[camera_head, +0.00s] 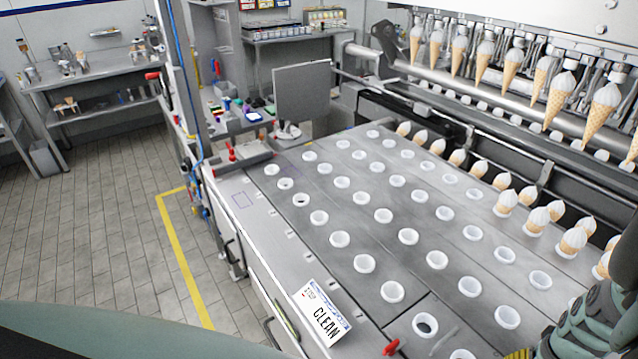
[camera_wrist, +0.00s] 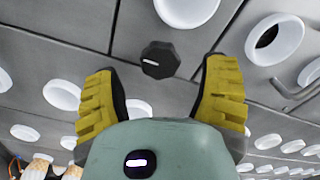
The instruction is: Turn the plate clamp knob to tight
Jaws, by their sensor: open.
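The clamp knob (camera_wrist: 158,60) is black, faceted and has a white line on its top. It sits on the grey plate (camera_wrist: 60,20) in the wrist view. My gripper (camera_wrist: 162,78) has two yellow ribbed fingers, spread wide, one on each side of the knob. Clear gaps show between the fingers and the knob, and nothing is held. The line on the knob runs nearly level across the picture, slanting slightly. In the head view only a bit of a yellow finger (camera_head: 520,354) shows at the lower right. I cannot make out the knob there.
White ring holders (camera_head: 383,215) fill the machine's plate in rows. Filled cones (camera_head: 571,242) stand along its right side and more hang above. A bent metal rod (camera_wrist: 298,92) lies right of the fingers. A red handle (camera_head: 390,346) and CLEAN card (camera_head: 322,312) are at the front edge.

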